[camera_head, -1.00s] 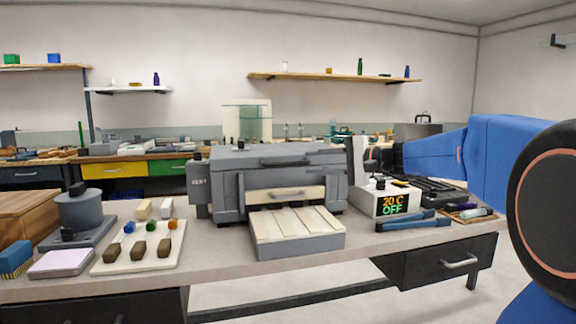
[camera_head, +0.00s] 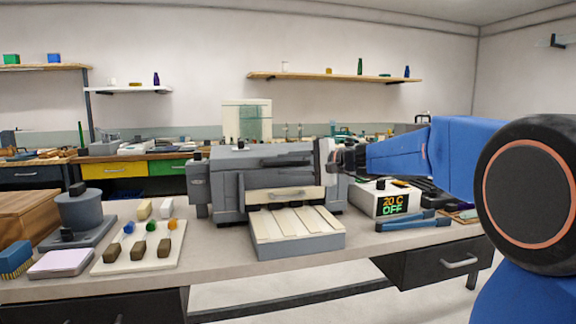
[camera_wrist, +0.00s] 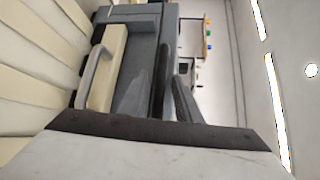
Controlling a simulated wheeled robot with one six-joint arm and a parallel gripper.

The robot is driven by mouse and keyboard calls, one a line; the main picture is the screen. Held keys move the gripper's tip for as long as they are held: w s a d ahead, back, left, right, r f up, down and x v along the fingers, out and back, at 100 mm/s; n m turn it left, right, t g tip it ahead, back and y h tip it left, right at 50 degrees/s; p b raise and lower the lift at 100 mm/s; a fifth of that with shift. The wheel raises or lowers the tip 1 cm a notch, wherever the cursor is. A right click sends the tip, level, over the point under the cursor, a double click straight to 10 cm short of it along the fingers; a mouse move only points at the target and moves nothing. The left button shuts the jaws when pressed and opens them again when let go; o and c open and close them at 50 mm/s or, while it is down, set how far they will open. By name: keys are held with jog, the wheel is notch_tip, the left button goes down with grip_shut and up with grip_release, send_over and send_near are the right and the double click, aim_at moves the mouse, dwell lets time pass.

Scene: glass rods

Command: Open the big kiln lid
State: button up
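The big kiln (camera_head: 228,188) is a grey box in the middle of the bench. Its lid (camera_head: 232,153) is down, with a dark bar handle (camera_head: 272,162) along the front. The kiln's pale front door with its grey handle shows in the wrist view (camera_wrist: 108,68). My gripper (camera_head: 305,158) reaches in from the right, level with the lid, its dark fingers close to the right part of the handle. In the wrist view dark narrow shapes stand ahead of the palm; finger and handle are hard to tell apart there. I cannot see whether the fingers touch the handle.
A slatted tray (camera_head: 297,232) stands before the kiln. A controller (camera_head: 385,200) reading 20 C OFF and blue tongs (camera_head: 412,222) are right. A small grey pot-shaped unit (camera_head: 80,212) and a white board with coloured rods (camera_head: 138,250) are left. Space above the lid is clear.

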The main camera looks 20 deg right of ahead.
grip_shut()
jog(key=shift+r, duration=0.15)
